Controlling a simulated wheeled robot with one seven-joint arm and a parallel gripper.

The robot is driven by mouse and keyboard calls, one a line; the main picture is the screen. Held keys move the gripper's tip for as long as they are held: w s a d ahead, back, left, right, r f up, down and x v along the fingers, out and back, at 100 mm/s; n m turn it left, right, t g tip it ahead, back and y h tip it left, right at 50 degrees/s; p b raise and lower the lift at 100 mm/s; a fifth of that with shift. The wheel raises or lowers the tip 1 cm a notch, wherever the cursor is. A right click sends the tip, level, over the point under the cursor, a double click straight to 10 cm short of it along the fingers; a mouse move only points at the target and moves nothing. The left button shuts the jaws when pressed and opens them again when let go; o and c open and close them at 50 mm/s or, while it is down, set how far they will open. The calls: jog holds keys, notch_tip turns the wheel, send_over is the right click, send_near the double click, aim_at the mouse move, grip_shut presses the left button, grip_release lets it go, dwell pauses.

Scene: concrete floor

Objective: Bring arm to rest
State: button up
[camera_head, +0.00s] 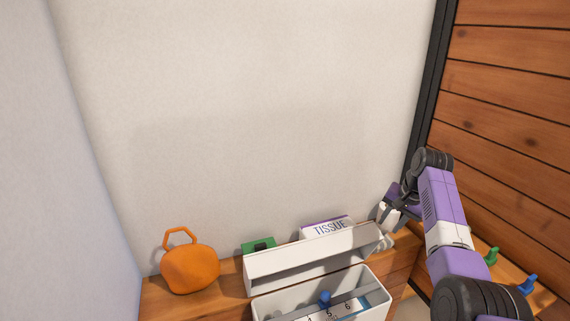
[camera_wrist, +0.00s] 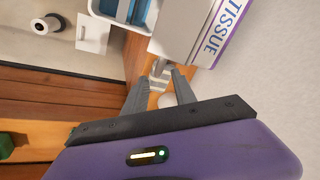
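My arm (camera_head: 445,215) reaches in from the right in the head view, bent at the elbow. My gripper (camera_head: 385,222) points down and left, close to the right end of a white open box (camera_head: 300,262) on the wooden surface. In the wrist view my gripper (camera_wrist: 160,80) has its two grey fingers spread apart, with wooden surface visible between them. Small pale items show beyond the fingertips; I cannot tell what they are. I see nothing held.
A white bin (camera_head: 378,304) stands in front. An orange kettle-shaped object (camera_head: 190,268) is left. Green (camera_head: 491,256) and blue (camera_head: 527,284) pegs are right. Walls stand behind and right.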

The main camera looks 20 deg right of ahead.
jog(key=w+d+r+n+t+h, duration=0.1)
jog(key=w+d+r+t+h, duration=0.35)
jog(key=w+r+t, duration=0.2)
jog(key=s+a+f+n+t, duration=0.1)
jog(key=s+a, duration=0.1)
jog(key=s+a+f+h, duration=0.1)
jog(key=s+a+f, duration=0.1)
jog(key=s+a+f+n+t, duration=0.1)
jog(key=s+a, duration=0.1)
jog(key=shift+a+f+n+t+h, duration=0.1)
jog(key=shift+f+n+t+h, duration=0.15)
jog(key=shift+f+n+t, duration=0.1)
jog(key=s+a+f+n+t+y, duration=0.2)
jog(key=s+a+n+t, duration=0.3)
jog(key=s+a, duration=1.8)
jog(key=s+a+g+y, duration=0.1)
jog(key=s+a, duration=0.2)
jog(key=s, duration=0.6)
jog(key=s+a+r+n+g+y, duration=0.1)
jog(key=s+a, duration=0.1)
jog(key=s, duration=0.6)
jog(key=s+a+r+n+g+y, duration=0.1)
jog(key=s+a+y, duration=0.1)
jog(key=s, duration=0.7)
jog(key=shift+s+a, duration=0.35)
jog(key=shift+a, duration=0.45)
